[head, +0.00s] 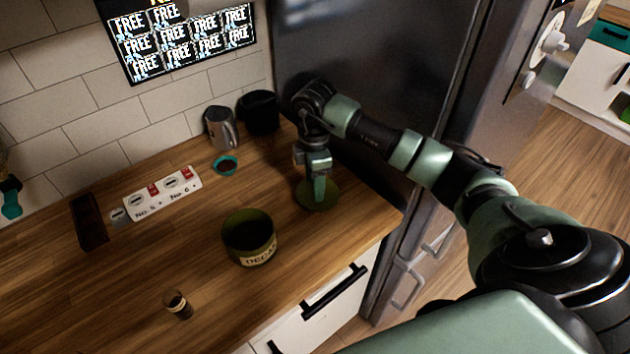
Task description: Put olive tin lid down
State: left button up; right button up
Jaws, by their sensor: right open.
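The olive lid (330,197) lies flat on the wooden counter, right of the open olive tin (247,240). The tin stands upright and has pale lettering on its front. My right gripper (319,198) points straight down over the lid, with its fingers at the lid's middle. It is open; whether the fingertips touch the lid cannot be told. The gripper hides part of the lid. My left gripper is not in view.
A metal pitcher (221,130) and a black container (260,112) stand by the wall, with a small teal cup (225,166) before them. A power strip (163,194) lies left. A small glass (178,304) stands near the front. A dark fridge (370,60) borders the counter's right end.

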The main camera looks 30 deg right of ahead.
jog(key=shift+d, duration=0.15)
jog(key=shift+r, duration=0.25)
notch_tip(320, 180, up, 12)
jog(key=p, duration=0.9)
jog(key=shift+f, duration=0.25)
